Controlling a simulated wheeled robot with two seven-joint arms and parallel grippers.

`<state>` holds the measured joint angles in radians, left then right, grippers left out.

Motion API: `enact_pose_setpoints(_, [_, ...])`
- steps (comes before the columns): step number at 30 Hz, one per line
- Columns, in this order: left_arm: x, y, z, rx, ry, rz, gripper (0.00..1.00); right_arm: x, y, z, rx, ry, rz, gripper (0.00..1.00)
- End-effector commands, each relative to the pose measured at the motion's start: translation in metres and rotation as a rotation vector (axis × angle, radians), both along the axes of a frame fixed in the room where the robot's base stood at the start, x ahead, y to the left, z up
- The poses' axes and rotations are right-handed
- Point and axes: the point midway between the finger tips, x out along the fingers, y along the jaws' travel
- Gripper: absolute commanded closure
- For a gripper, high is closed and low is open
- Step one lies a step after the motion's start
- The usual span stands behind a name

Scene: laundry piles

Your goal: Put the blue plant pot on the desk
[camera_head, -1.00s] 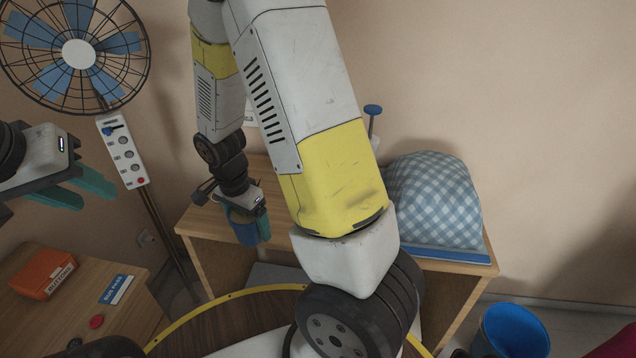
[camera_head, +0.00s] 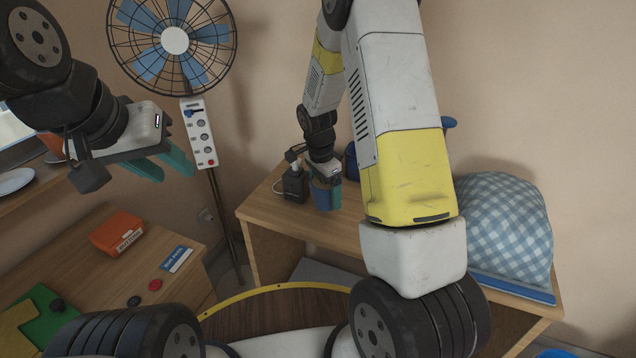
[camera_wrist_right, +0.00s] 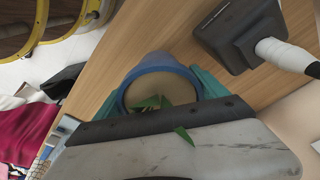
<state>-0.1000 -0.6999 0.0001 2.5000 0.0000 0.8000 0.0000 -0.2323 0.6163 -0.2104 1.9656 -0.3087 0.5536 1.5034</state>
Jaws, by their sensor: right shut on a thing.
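The blue plant pot (camera_head: 325,197) is in my right gripper (camera_head: 326,184), which is shut on it. In the right wrist view the pot (camera_wrist_right: 150,72) has a round blue rim, brown soil and a few green leaves, with a teal finger on each side. The pot looks upright at the left part of the wooden desk (camera_head: 275,215). I cannot tell whether its base touches the desk top. My left gripper (camera_head: 166,166) is open and empty, above the lower-left wooden cabinet.
A black box-like object (camera_head: 294,185) stands on the desk close beside the pot, and also shows in the right wrist view (camera_wrist_right: 238,38). A gingham-covered bulky thing (camera_head: 503,225) fills the desk's right end. A fan (camera_head: 174,41) stands left. An orange box (camera_head: 117,232) sits on the cabinet.

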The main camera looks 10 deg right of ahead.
Motion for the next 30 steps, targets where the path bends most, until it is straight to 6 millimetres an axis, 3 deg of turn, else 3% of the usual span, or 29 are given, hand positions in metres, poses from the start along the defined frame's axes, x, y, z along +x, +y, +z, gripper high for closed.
enact_pose_setpoints(4, [0.000, 0.000, 0.000, 0.000, 0.000, 0.000, 0.64, 0.009, -0.007, -0.001, 0.000, -0.001, -0.002, 0.78])
enact_pose_setpoints(11, [0.000, 0.000, 0.000, 0.000, 0.000, 0.000, 0.64, 0.008, -0.006, -0.035, 0.000, 0.002, 0.001, 0.78])
enact_pose_setpoints(22, [0.000, 0.000, 0.000, 0.000, 0.000, 0.000, 0.64, 0.008, -0.005, -0.039, 0.000, 0.000, 0.001, 0.78])
enact_pose_setpoints(23, [0.000, 0.000, 0.000, 0.000, 0.000, 0.000, 0.64, 0.008, -0.005, -0.039, 0.000, 0.000, 0.000, 0.12])
enact_pose_setpoints(25, [0.000, 0.000, 0.000, 0.000, 0.000, 0.000, 0.64, 0.008, -0.005, -0.038, 0.000, 0.000, 0.000, 0.00])
enact_pose_setpoints(30, [0.000, 0.000, 0.000, 0.000, 0.000, 0.000, 0.64, 0.008, -0.005, -0.038, 0.000, 0.000, 0.000, 0.00])
